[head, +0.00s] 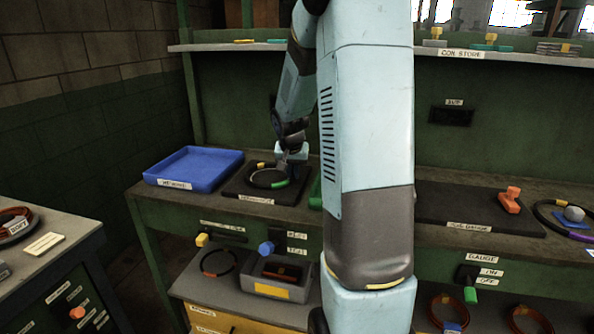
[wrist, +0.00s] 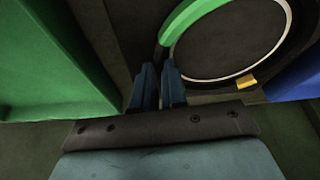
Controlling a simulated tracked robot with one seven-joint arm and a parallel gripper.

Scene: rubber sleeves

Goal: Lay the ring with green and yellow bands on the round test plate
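The dark ring (head: 268,186) with green and yellow bands lies on a black mat (head: 236,189) on the bench, left of my arm. In the wrist view its green band (wrist: 184,24) is at the top and its yellow band (wrist: 246,82) at lower right. My gripper (head: 284,167) is low at the ring's right side. In the wrist view the fingertips (wrist: 159,66) stand close together with a narrow gap, right at the ring's edge by the end of the green band. I cannot tell whether the ring is between them. I cannot make out a round test plate; my arm hides the bench's middle.
A blue tray (head: 193,169) stands left of the mat. A green container (wrist: 60,65) is close beside my gripper. Farther right are another black mat (head: 445,203), an orange-handled block (head: 510,199) and a ring with a purple band (head: 579,237). A shelf (head: 500,57) runs above the bench.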

